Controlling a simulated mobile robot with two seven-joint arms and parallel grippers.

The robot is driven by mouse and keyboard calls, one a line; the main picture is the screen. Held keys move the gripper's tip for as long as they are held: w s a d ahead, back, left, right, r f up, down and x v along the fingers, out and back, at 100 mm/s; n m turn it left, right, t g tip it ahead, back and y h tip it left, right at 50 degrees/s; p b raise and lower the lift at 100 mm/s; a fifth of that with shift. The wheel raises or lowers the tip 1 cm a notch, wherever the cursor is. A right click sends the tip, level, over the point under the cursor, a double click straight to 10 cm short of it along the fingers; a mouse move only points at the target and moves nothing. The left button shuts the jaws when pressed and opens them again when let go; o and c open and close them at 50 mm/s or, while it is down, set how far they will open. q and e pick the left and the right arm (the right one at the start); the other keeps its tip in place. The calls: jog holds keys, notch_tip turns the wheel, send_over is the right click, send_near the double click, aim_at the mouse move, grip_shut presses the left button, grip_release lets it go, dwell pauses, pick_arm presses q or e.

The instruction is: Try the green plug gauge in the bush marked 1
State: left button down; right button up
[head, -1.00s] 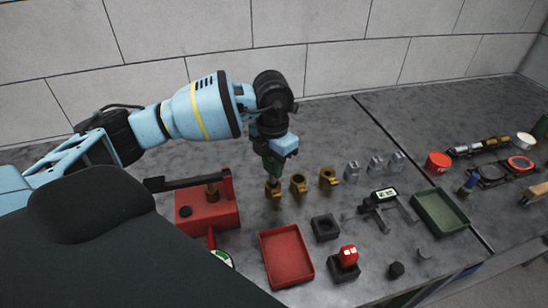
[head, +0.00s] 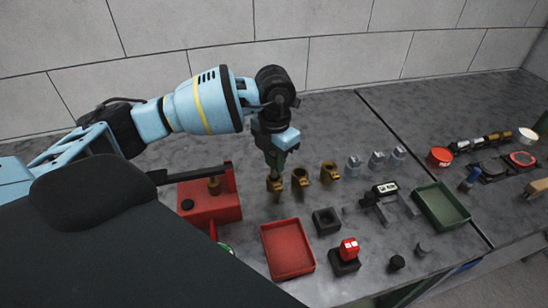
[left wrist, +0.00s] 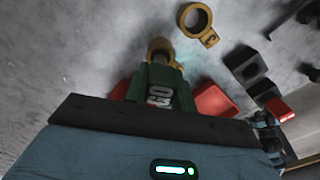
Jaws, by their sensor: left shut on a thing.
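My left gripper (head: 279,150) is shut on the green plug gauge (head: 276,160), which points down at the leftmost brass bush (head: 275,184). In the left wrist view the green gauge (left wrist: 158,92) shows "GO" lettering, and the bush (left wrist: 160,46) shows just beyond its tip. The gauge's lower end lines up with the bush; I cannot tell how far it is inside the bore. Two more brass bushes, a middle one (head: 300,177) and a right one (head: 329,172), stand beside it. I cannot read the leftmost bush's mark. My right gripper is not in view.
A red tray (head: 287,249), an empty black holder (head: 326,222) and a red gauge (head: 349,249) in another holder lie in front. A red fixture (head: 212,206) stands left. Grey bushes (head: 377,161), a caliper-like gauge (head: 386,196) and a green tray (head: 441,207) are right.

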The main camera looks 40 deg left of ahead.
aim_at(274, 176)
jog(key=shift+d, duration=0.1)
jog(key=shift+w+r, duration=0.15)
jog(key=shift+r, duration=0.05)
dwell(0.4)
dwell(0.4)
pick_arm(q)
jog(key=shift+f, duration=0.5)
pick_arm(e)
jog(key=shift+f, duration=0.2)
pick_arm(q)
jog(key=shift+f, duration=0.5)
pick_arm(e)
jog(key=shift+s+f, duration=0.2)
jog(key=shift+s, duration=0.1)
pick_arm(q)
jog(key=shift+f+b, duration=0.3)
jog(key=shift+f, duration=0.35)
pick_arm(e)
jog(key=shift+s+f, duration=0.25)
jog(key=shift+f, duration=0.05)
pick_arm(q)
jog(key=shift+f, duration=0.25)
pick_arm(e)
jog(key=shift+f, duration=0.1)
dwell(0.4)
pick_arm(q)
jog(key=shift+f, duration=0.1)
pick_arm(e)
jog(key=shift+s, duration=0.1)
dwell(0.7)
